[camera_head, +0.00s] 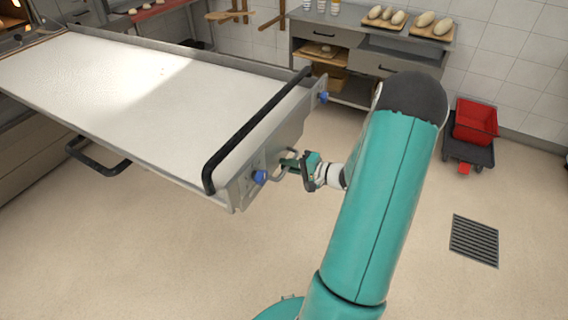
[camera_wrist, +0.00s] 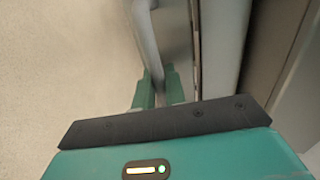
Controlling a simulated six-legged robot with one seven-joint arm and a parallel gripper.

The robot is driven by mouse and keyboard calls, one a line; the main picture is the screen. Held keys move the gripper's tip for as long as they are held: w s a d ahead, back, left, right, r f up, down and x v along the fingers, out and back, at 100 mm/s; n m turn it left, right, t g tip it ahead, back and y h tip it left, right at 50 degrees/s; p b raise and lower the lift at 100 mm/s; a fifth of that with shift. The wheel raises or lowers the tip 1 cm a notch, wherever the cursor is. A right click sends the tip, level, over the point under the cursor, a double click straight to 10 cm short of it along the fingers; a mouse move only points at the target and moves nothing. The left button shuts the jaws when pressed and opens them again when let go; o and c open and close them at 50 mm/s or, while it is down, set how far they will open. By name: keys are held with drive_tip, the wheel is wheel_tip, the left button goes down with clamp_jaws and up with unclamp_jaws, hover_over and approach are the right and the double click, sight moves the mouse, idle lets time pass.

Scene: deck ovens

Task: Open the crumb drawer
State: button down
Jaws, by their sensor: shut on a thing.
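A long loader with a pale flat top (camera_head: 110,85) stretches from the left toward the middle. Its near end has a grey metal panel (camera_head: 243,185) with blue knobs and a small grey loop handle (camera_head: 279,176). My gripper (camera_head: 290,163) is at this panel, with its fingers at the loop handle. In the wrist view my gripper (camera_wrist: 159,90) has its two green fingers on either side of the grey bar of the handle (camera_wrist: 149,45), shut on it. The panel runs close beside the fingers on the right. The crumb drawer's outline is not clear, and no open gap shows.
A black bar (camera_head: 255,130) crosses the loader's end above the panel. Another black handle (camera_head: 97,160) juts out from its left side. A steel bench (camera_head: 365,50) and a red bin (camera_head: 475,120) stand at the back. The floor in front is clear, with a drain grate (camera_head: 474,241).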

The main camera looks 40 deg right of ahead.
drive_tip(key=f+v, duration=0.3)
drive_tip(key=v, duration=1)
drive_tip(key=s+f+v, duration=0.1)
drive_tip(key=f+v, duration=0.1)
drive_tip(key=v, duration=1.2)
drive_tip(key=shift+s+f, duration=0.25)
drive_tip(key=shift+f, duration=0.1)
drive_tip(key=shift+d, duration=0.1)
drive_tip(key=c, duration=1.5)
unclamp_jaws()
drive_tip(key=shift+c, duration=0.2)
drive_tip(key=v, duration=1.3)
drive_tip(key=shift+s, duration=0.4)
drive_tip(key=shift+s+d, duration=0.1)
